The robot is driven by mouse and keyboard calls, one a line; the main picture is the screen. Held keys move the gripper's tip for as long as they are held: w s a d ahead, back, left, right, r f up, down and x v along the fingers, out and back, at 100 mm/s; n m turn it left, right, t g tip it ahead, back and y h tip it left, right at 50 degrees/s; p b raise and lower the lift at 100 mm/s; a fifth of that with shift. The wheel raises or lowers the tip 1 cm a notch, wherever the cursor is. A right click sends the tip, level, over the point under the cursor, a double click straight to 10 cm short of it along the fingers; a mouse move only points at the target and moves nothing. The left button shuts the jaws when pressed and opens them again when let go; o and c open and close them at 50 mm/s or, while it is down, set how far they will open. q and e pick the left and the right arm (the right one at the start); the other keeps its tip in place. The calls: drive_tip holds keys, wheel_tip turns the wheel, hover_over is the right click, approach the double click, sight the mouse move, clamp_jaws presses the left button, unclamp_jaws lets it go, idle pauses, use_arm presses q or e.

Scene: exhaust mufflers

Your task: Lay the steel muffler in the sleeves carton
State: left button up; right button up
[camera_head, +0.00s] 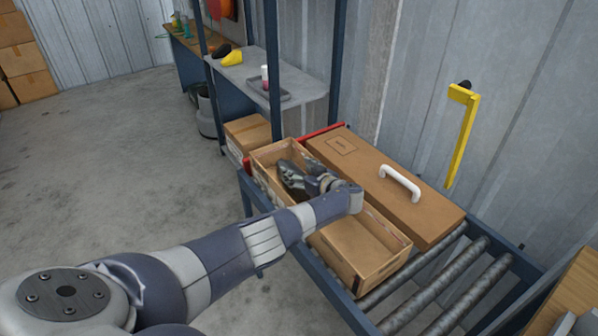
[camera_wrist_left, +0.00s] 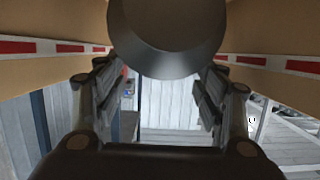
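An open cardboard carton (camera_head: 374,250) stands on the roller conveyor; I cannot read which carton it is. My left arm crosses over it, and my left gripper (camera_head: 302,182) points into its far half. The near half looks empty. In the left wrist view, a dark grey cylinder with a tapered end (camera_wrist_left: 167,35), likely the steel muffler, is at the top centre by the fingertips. The fingers of my left gripper (camera_wrist_left: 160,85) stand wide apart, with background showing between them. Contact with the cylinder is unclear. My right gripper is not in view.
A long closed brown box with a white handle (camera_head: 400,183) lies along the carton's right side. Bare rollers (camera_head: 430,285) show at the near end. A grey shelf (camera_head: 245,75) with a tray and a blue post stand behind. A yellow bracket (camera_head: 462,135) is on the wall.

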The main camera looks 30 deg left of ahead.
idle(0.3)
use_arm(q)
drive_tip(key=shift+r+p, duration=0.9)
drive_tip(key=shift+p, duration=0.1)
drive_tip(key=v, duration=1.2)
drive_tip(key=shift+f, duration=0.25)
